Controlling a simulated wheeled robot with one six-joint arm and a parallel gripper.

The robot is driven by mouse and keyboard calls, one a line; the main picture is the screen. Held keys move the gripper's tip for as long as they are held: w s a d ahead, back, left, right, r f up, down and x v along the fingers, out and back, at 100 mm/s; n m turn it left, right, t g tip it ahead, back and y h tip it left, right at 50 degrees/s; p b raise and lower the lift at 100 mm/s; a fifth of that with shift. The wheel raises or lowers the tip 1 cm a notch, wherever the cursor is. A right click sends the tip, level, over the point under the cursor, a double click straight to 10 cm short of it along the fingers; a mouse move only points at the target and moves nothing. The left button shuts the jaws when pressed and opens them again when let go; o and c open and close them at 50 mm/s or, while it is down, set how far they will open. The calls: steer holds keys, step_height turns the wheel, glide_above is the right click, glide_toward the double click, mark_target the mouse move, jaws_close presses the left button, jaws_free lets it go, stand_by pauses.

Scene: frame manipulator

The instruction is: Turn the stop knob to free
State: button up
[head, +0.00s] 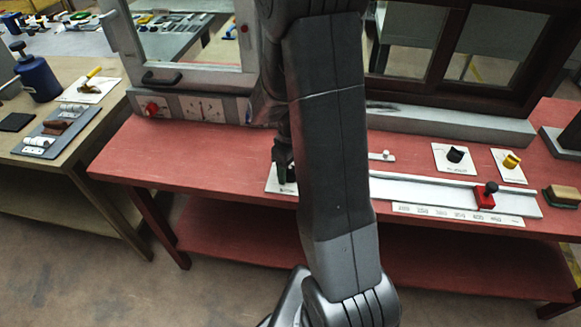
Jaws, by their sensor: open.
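My gripper (284,172) is at the front of the red table, at a white plate (272,187) left of my arm. Its jaws are open, pointing down. The gripper and arm hide most of that plate, so I cannot see whether a knob sits between the fingers or whether they touch one. A black knob (455,154) and a yellow knob (511,160) stand on white plates at the right. Their labels are too small to read, so I cannot tell which knob is the stop knob.
The red table (190,155) carries a white rail (430,190) with a red slider block (486,196). Window frames (190,75) stand behind, with a red knob (152,108) at the left. A wooden side table (60,165) holds a blue bottle (38,78).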

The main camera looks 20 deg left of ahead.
steer(key=shift+f, duration=0.1)
steer(key=c, duration=1)
steer(key=shift+o, duration=0.2)
steer(key=shift+m, duration=0.4)
steer(key=m+b, duration=0.1)
steer(key=m, duration=0.2)
steer(key=shift+m, duration=0.3)
steer(key=m+b, duration=0.1)
steer(key=m, duration=0.3)
steer(key=shift+m, duration=0.3)
steer(key=m, duration=0.4)
steer(key=shift+t+b, duration=0.3)
steer(key=m, duration=0.4)
steer(key=shift+m, duration=0.6)
